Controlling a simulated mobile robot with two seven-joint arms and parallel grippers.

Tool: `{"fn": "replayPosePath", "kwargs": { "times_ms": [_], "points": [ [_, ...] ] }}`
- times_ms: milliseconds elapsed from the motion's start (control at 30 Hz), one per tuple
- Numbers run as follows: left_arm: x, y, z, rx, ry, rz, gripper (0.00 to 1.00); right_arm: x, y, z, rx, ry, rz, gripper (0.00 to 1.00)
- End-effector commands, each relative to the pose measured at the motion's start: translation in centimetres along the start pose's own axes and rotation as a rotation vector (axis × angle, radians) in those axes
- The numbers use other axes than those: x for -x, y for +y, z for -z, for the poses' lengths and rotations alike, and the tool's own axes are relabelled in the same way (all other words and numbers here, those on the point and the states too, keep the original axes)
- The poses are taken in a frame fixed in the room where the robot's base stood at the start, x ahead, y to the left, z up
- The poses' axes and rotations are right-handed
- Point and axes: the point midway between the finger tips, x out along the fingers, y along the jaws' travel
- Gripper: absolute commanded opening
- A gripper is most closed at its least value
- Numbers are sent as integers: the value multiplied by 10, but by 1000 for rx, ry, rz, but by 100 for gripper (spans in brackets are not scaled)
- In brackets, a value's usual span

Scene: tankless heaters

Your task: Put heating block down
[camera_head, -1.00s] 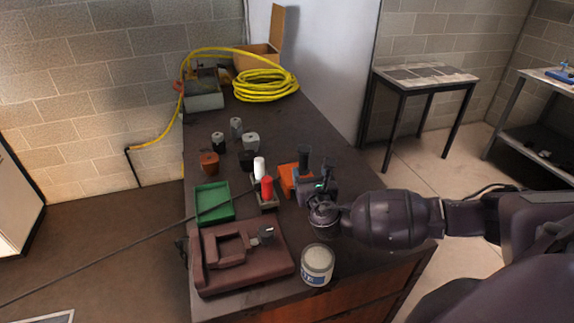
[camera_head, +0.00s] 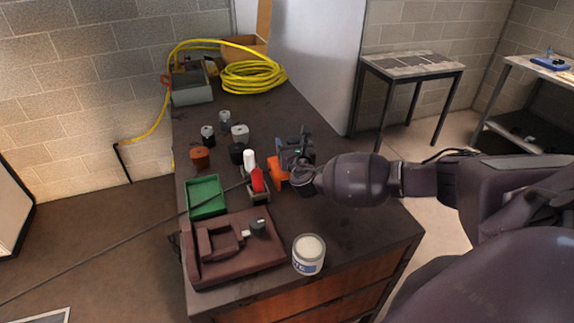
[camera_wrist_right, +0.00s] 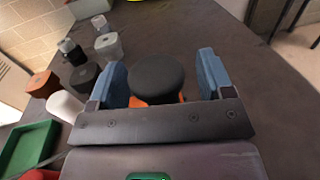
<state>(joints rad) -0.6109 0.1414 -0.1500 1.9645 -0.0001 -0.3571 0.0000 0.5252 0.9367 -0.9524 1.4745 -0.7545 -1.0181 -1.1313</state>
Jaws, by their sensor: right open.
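An orange block (camera_head: 277,174) stands on the dark workbench (camera_head: 345,215), partly hidden behind my right gripper. In the right wrist view a black round top (camera_wrist_right: 157,80) sits between the fingers, with orange (camera_wrist_right: 137,102) just below it. I take this to be the heating block, but cannot be sure. My right gripper (camera_head: 296,150) is open, one blue-grey finger on each side of the black top, with small gaps showing. Whether the block's base fully touches the bench is hidden. My left gripper is not in view.
A red cylinder (camera_head: 257,180) and a white one (camera_head: 249,160) stand close left. Nearby are a green tray (camera_head: 206,197), a brown fixture (camera_head: 240,260), a tin (camera_head: 309,255) and several small pots. Yellow hose (camera_head: 252,77) lies at the back. The right bench edge is clear.

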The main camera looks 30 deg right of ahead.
Motion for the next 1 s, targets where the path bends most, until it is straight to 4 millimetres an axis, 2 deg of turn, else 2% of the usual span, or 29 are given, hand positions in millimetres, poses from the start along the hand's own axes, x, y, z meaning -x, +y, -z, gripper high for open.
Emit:
{"fn": "replayPosePath", "kwargs": {
  "times_ms": [133,367,833,1000],
  "points": [
    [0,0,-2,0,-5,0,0,-7,0,0,0,1,0,74],
    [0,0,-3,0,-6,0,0,-8,0,1,0,1,-1,74],
    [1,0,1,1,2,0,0,-7,0,0,0,1,0,2],
    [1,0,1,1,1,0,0,-8,0,-1,-1,-3,0,0]
  ]
}}
